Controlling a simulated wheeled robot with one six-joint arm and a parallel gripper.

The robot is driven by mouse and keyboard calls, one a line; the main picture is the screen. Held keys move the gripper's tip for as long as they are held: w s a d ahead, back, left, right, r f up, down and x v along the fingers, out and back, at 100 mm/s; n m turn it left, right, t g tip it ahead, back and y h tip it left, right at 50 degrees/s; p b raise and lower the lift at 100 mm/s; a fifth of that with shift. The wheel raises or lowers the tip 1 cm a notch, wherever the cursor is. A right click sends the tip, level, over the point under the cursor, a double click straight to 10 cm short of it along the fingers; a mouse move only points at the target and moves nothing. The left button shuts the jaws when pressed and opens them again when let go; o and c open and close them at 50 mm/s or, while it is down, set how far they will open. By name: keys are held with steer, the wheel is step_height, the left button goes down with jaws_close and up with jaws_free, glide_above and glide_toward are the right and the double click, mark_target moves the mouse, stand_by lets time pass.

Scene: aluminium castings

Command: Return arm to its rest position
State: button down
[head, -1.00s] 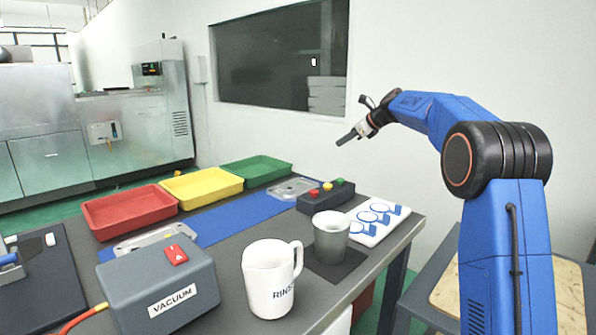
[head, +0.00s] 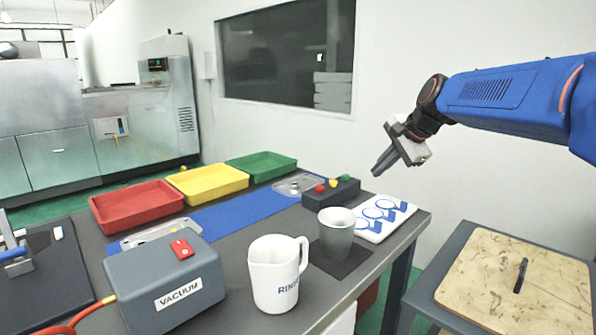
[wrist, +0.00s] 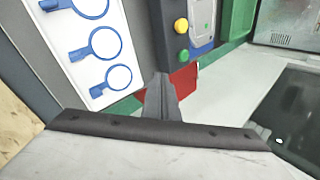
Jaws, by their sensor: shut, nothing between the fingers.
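My blue arm reaches in from the right in the head view, with my gripper (head: 383,168) in the air above the table's right end. The fingers are together and hold nothing. The same board (head: 382,217) lies on the table's right edge in the head view, apart from my gripper.
The grey table (head: 235,245) holds a white jug (head: 272,275), a metal cup (head: 336,235), a button box (head: 330,193), a vacuum box (head: 165,280), and red (head: 135,208), yellow (head: 207,181) and green (head: 260,167) trays. A side stand (head: 480,285) bears a dark object (head: 520,275).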

steer(key=s+d+f+n, duration=0.1)
steer(key=s+f+n, duration=0.1)
steer(key=s, duration=0.4)
steer(key=s+d+f+n+h, duration=0.1)
steer(key=s+f+n, duration=0.1)
steer(key=s, duration=0.4)
steer(key=s+d+f+n+h, duration=0.1)
steer(key=s+f+n, duration=0.1)
steer(key=s, duration=0.5)
steer(key=shift+s+f+n+g, duration=0.1)
steer(key=shift+f+n+g, duration=0.2)
steer(key=shift+f, duration=0.3)
steer(key=s+d+f+n+h, duration=0.1)
steer(key=s+f+n, duration=0.2)
steer(key=s+f, duration=0.3)
steer(key=s+d+f+n+g+h, duration=0.1)
steer(key=s+d+f+n, duration=0.1)
steer(key=s+f, duration=0.5)
steer(key=s+n, duration=0.1)
steer(key=s, duration=0.4)
steer(key=shift+s+d+f, duration=0.25)
steer(key=shift+s+f, duration=0.05)
